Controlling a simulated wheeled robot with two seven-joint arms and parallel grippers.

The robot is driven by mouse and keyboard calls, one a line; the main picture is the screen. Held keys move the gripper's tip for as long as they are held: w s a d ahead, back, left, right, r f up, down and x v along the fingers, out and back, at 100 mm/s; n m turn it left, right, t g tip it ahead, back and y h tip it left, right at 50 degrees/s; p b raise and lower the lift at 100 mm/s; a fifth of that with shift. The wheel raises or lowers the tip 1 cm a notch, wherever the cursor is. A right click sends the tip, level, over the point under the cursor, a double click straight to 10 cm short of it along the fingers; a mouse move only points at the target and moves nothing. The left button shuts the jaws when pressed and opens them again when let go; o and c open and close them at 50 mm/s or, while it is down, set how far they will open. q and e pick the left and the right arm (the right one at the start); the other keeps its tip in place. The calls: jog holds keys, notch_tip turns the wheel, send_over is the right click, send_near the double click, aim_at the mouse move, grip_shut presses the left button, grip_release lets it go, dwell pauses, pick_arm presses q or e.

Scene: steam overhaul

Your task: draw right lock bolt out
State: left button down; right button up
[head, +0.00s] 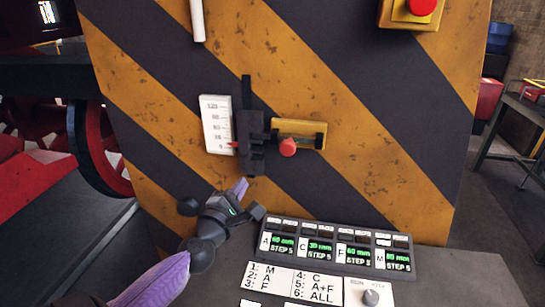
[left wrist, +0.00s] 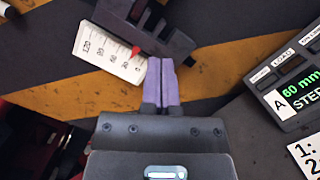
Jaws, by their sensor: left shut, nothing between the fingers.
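The lock bolt is a dark bar with a red knob (head: 288,147), set in a yellow bracket (head: 300,127) on the striped panel. To its left is a dark upright notched bar (head: 250,135), also seen in the left wrist view (left wrist: 150,25). I cannot tell whether the bolt's end sits in it. My left gripper (head: 241,187) is below the notched bar, lower left of the knob, apart from both. Its purple fingers (left wrist: 161,82) are together and empty. The knob is outside the left wrist view. My right gripper is not in view.
A white scale (head: 216,125) with a red pointer is left of the notched bar. A control box (head: 335,246) with green displays stands below, above a numbered card (head: 278,279) and a knob (head: 370,298). A red button (head: 421,7) is at the upper right.

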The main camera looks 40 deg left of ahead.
aim_at(283, 142)
pick_arm(q)
jog(key=w+r, duration=0.2)
jog(key=w, duration=0.8)
jog(key=shift+r, duration=0.4)
jog(key=shift+w+d, duration=0.1)
jog(key=shift+d, duration=0.05)
jog(key=w+d+p, duration=0.1)
jog(key=d, duration=0.2)
jog(key=shift+w+p, duration=0.35)
